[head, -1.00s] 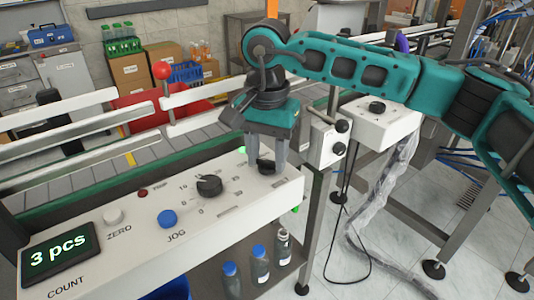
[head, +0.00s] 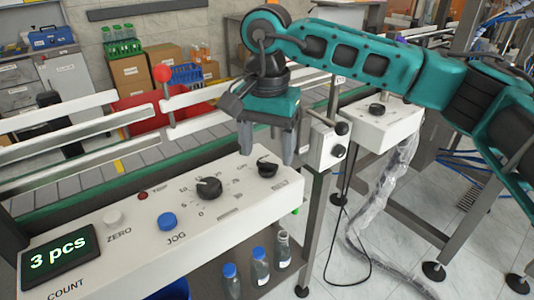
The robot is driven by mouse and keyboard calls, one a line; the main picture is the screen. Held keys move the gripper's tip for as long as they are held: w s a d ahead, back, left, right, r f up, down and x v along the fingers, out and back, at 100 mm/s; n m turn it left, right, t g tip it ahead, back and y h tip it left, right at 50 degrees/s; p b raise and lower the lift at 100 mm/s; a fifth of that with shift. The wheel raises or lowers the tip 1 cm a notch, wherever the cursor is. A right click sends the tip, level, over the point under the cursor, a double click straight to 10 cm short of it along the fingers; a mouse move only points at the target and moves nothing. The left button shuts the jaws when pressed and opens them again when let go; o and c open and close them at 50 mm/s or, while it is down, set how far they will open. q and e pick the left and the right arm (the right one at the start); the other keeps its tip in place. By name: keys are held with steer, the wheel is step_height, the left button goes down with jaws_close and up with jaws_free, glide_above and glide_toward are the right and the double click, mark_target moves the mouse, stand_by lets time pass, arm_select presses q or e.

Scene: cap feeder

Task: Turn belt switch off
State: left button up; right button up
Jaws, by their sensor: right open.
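The belt switch seems to be the small black rotary knob (head: 267,167) at the right end of the white control panel (head: 130,262); its label is too small to read. A larger black dial (head: 209,188) with a number scale sits to its left. My right gripper (head: 267,152) is open, its two fingers pointing down above and behind the small knob, apart from it. The knob is in plain sight between and below the fingertips. My left gripper is not in view.
The panel also carries a blue JOG button (head: 167,221), a white ZERO button (head: 113,217) and a count display (head: 59,252) reading 3 pcs. The conveyor belt (head: 130,169) and its rails run behind. Bottles (head: 260,264) stand below the panel.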

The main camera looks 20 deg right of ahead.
mark_target(267, 164)
step_height(267, 164, up, 11)
steer(key=shift+f+p, duration=0.2)
steer(key=shift+p, duration=0.2)
